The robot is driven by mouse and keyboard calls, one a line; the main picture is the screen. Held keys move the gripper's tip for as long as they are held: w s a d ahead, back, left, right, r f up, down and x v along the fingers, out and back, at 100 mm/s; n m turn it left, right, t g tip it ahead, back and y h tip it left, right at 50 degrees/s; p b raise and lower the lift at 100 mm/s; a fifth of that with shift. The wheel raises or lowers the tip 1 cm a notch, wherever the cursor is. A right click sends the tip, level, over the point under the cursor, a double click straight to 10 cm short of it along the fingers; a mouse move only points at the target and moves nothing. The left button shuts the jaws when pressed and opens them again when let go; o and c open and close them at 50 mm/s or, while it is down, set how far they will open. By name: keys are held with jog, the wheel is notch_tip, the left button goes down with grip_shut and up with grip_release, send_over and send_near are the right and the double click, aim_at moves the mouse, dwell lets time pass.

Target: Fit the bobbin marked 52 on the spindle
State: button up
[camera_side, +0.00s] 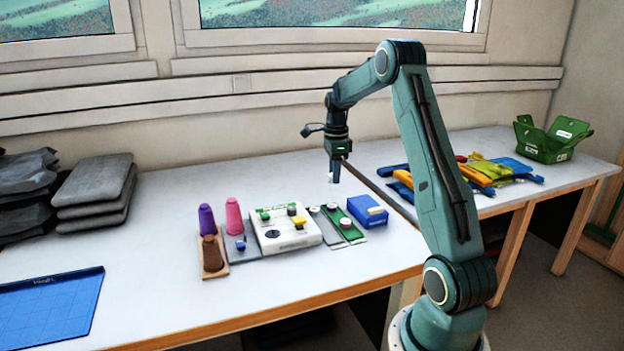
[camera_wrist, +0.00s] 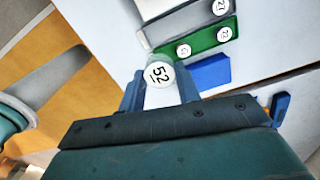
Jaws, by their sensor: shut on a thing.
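The bobbin marked 52 (camera_wrist: 158,74) shows its white, numbered top between my fingers in the wrist view. My gripper (camera_side: 333,180) is shut on it and points down, above the table behind the bobbin strips in the side view. The white unit (camera_side: 284,238) with green, yellow and black parts stands on the table, left of and nearer than my gripper. Beside it is a grey plate (camera_side: 258,252) with a small blue part (camera_side: 240,243). I cannot tell which part is the spindle.
A green strip (camera_wrist: 203,41) holds two other bobbins, and a grey strip (camera_wrist: 165,32) lies beside it. A blue box (camera_side: 364,211) stands right of them. The table behind the unit is clear.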

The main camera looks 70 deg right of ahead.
jog(key=shift+w, duration=0.1)
dwell(0.3)
jog(key=w+a+f+n, duration=0.2)
jog(key=w+a+f, duration=0.1)
jog(key=w, duration=0.2)
jog(key=w+a+f+n, duration=0.2)
jog(key=w+a+f, duration=0.1)
jog(key=w+a, duration=0.1)
jog(key=w+a+f+n, duration=0.2)
jog(key=w+a+f, duration=0.1)
jog(key=w, duration=0.3)
jog(key=shift+a+f, duration=0.1)
jog(key=shift+a, duration=0.55)
jog(key=shift+f, duration=0.15)
jog(key=shift+f, duration=2)
jog(key=shift+f, duration=1.1)
dwell(0.9)
jog(key=o, duration=1.4)
